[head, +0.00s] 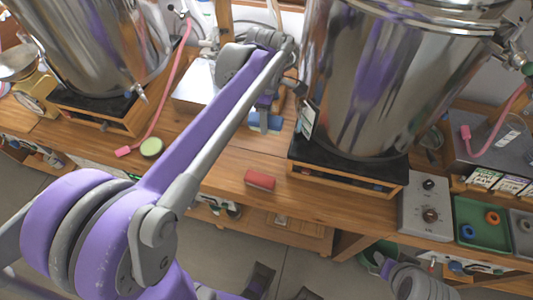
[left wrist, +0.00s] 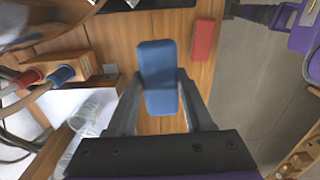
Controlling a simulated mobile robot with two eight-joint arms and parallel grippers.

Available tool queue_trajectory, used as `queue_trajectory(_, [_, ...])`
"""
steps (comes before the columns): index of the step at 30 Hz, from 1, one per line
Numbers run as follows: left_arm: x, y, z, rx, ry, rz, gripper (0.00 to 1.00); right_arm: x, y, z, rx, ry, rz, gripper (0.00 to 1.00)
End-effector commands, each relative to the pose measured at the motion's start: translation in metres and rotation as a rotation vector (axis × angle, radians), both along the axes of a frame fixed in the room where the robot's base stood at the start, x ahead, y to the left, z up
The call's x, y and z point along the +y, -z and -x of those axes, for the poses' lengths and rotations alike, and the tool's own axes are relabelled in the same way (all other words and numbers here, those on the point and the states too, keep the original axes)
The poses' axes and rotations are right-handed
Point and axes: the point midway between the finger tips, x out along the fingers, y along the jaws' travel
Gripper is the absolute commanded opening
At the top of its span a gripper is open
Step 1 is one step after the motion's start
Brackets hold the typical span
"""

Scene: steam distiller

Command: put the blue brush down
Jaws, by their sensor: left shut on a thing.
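The blue brush (head: 265,121) is at the wooden bench, left of the large steel vessel on the right. In the left wrist view the brush (left wrist: 158,68) is a rounded blue block lying between the two grey fingers. My left gripper (head: 267,103) is shut on it from above; the fingers also show in the left wrist view (left wrist: 160,92). The brush is over or on bare wood; I cannot tell whether it touches. My arm hides part of the bench behind it.
A red block (head: 260,181) lies near the bench's front edge. A steel vessel (head: 385,80) on a black-topped stand is close on the right. A green round lid (head: 151,147) and pink hose (head: 165,90) are left. The wood around the red block is clear.

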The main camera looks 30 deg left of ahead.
Motion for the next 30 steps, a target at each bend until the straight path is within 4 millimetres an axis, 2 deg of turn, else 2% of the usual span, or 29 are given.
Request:
queue_trajectory(1, [0.0, 0.014, 0.0, 0.0, 0.0, 0.0, 0.0, 0.0, 0.003, 0.0, 0.001, 0.0, 0.0, 0.5])
queue_trajectory(6, [0.0, 0.061, 0.0, 0.0, 0.001, 0.0, 0.0, 0.0, 0.008, 0.001, 0.003, 0.0, 0.0, 0.5])
queue_trajectory(12, [0.0, 0.106, 0.0, 0.0, 0.001, 0.0, 0.0, 0.0, 0.013, 0.002, 0.005, 0.0, 0.0, 0.5])
queue_trajectory(20, [0.0, 0.127, 0.0, 0.0, 0.0, 0.0, 0.0, 0.0, 0.015, 0.002, 0.005, 0.0, 0.0, 0.5])
queue_trajectory(27, [0.0, 0.157, 0.0, 0.0, 0.0, 0.0, 0.0, 0.0, 0.018, 0.003, 0.006, 0.0, 0.0, 0.5])
queue_trajectory(30, [0.0, 0.158, 0.0, 0.0, 0.0, 0.0, 0.0, 0.0, 0.018, 0.003, 0.006, 0.0, 0.0, 0.5])
